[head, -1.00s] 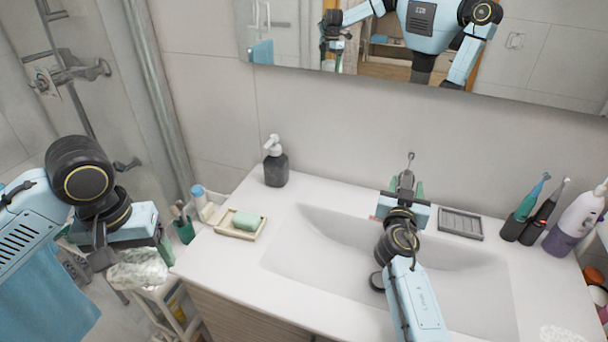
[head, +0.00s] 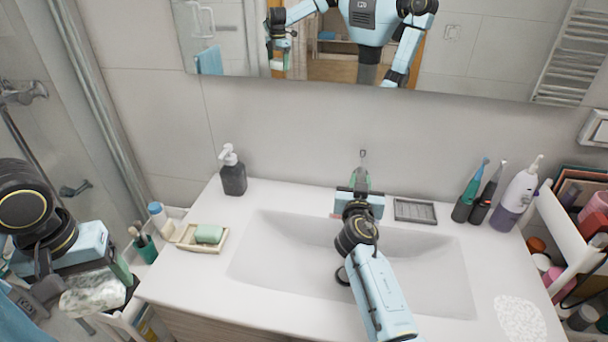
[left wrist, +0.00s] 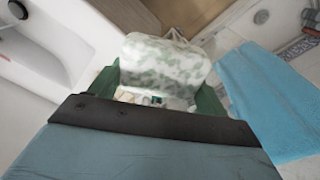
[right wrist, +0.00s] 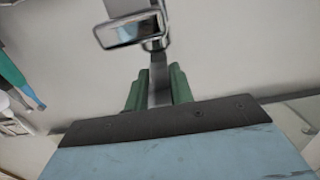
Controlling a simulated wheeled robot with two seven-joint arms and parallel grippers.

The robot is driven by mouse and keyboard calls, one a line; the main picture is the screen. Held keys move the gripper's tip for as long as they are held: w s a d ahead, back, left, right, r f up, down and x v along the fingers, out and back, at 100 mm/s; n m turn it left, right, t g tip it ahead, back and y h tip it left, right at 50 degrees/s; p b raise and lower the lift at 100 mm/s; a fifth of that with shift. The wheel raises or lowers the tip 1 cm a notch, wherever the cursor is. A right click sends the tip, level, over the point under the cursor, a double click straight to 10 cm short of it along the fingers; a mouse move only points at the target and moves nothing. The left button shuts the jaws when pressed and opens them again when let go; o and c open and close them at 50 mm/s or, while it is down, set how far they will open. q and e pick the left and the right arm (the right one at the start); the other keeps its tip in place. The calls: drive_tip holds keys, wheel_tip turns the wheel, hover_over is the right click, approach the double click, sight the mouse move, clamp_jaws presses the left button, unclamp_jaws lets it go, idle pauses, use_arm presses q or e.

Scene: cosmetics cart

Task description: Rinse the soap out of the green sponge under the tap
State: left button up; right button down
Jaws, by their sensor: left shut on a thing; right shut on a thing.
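The green sponge (head: 92,301) is coated in white foam, with green showing in patches. My left gripper (head: 98,290) is shut on it, left of the counter and away from the basin. In the left wrist view the foamy sponge (left wrist: 165,66) sits between the green fingers. The metal tap (head: 363,158) stands behind the basin, partly hidden by my right gripper (head: 360,184). In the right wrist view the green fingers close on the tap's upright metal part (right wrist: 158,82). No water stream can be made out. The white basin (head: 285,250) lies below.
A green bar on a dish (head: 187,242), a dark pump bottle (head: 233,176) and a green cup (head: 146,250) stand to the left. A grey tray (head: 415,211) and toothbrushes (head: 470,195) are right of the tap. A blue towel (left wrist: 265,100) hangs by the left gripper.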

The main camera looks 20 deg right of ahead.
use_arm(q)
wheel_tip(320, 180, up, 3)
drive_tip(key=shift+f+p, duration=0.1)
drive_tip(key=shift+p, duration=0.8)
use_arm(e)
drive_tip(key=shift+w+r+g+y, duration=0.1)
drive_tip(key=shift+r+g+y, duration=0.2)
drive_tip(key=shift+r, duration=0.2)
use_arm(q)
drive_tip(key=shift+r+p, duration=0.4)
use_arm(e)
drive_tip(key=shift+f, duration=0.1)
drive_tip(key=c, duration=1.2)
unclamp_jaws()
use_arm(q)
drive_tip(key=shift+f+b, duration=0.8)
drive_tip(key=shift+b, duration=0.05)
use_arm(e)
drive_tip(key=v, duration=1.2)
drive_tip(key=shift+r, duration=0.25)
